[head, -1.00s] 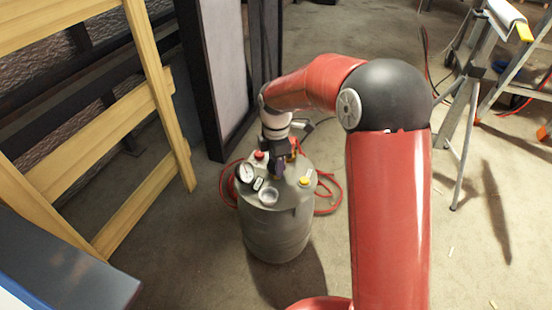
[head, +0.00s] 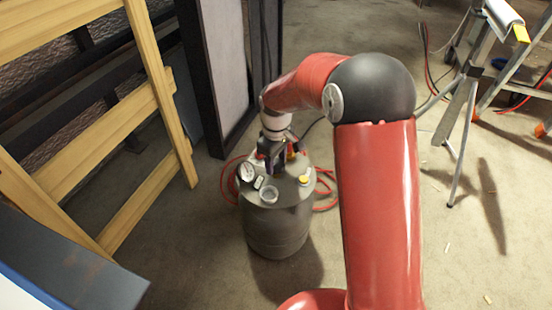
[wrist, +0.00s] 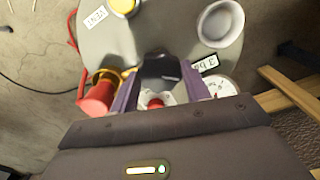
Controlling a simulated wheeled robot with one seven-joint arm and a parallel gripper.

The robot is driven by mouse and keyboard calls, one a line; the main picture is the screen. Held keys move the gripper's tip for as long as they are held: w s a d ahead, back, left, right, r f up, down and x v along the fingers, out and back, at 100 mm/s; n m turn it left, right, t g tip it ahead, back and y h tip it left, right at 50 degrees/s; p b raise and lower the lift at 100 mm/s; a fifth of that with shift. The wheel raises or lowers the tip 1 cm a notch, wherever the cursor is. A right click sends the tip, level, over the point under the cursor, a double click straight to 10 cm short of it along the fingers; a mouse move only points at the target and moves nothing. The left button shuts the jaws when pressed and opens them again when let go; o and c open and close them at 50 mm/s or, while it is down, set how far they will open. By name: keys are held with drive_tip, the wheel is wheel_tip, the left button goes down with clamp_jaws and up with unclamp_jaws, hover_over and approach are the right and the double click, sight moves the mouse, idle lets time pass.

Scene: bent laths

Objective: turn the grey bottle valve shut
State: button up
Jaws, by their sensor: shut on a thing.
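The grey bottle (head: 277,228) stands upright on the floor in the head view. Its top also shows in the wrist view (wrist: 105,38). My gripper (head: 275,168) points down at the bottle's top from above. In the wrist view, the purple fingers of my gripper (wrist: 163,85) are shut on a dark part (wrist: 160,68) between them, which looks like the valve handle. The fingers hide much of it, and I cannot tell how far it is turned. A small red and white part (wrist: 155,100) shows between the fingers, nearer my wrist.
The bottle's top carries a dial gauge (head: 247,172), a clear round cup (head: 268,194), a yellow cap (head: 305,180) and a red fitting (wrist: 96,97). Red hose (head: 325,190) lies around the bottle. A wooden frame (head: 165,100) stands left, a stepladder (head: 462,120) right.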

sight(276, 164)
drive_tip(key=m, duration=0.5)
drive_tip(key=shift+m+p, duration=0.3)
drive_tip(key=shift+p, duration=0.05)
drive_tip(key=m, duration=0.4)
drive_tip(key=shift+m, duration=0.4)
drive_tip(key=o, duration=1)
drive_tip(key=shift+r+p, duration=0.65)
drive_tip(key=shift+r, duration=3.25)
